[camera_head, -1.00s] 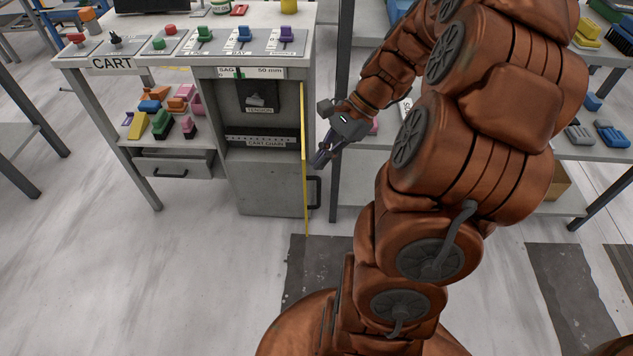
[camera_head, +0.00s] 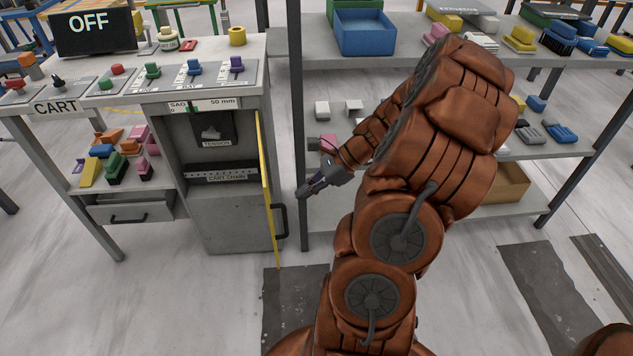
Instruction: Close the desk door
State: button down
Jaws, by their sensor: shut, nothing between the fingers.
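The desk (camera_head: 150,98) stands at the left, with a tall compartment under its right side. The desk door (camera_head: 265,185) is open and seen nearly edge-on, a thin yellow edge standing out toward me from the compartment's right side. A dark handle (camera_head: 283,221) sits on the door's right-hand face. The open compartment (camera_head: 222,150) shows panels labelled TENSION and CART CHAIN. My gripper (camera_head: 302,191) is shut and empty, to the right of the door near the height of its handle. It looks apart from the door, but I cannot tell the depth gap.
A metal shelf unit (camera_head: 440,140) with bins and colored blocks stands right behind my arm; its front-left post (camera_head: 297,110) is close to my gripper. A drawer (camera_head: 130,211) is under the desk's left side. The floor in front of the door is clear, with dark mats (camera_head: 293,300).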

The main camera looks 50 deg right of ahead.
jog(key=w+a+f, duration=0.2)
jog(key=w+a, duration=0.1)
jog(key=a, duration=0.2)
jog(key=shift+w, duration=0.3)
jog(key=shift+a, duration=0.1)
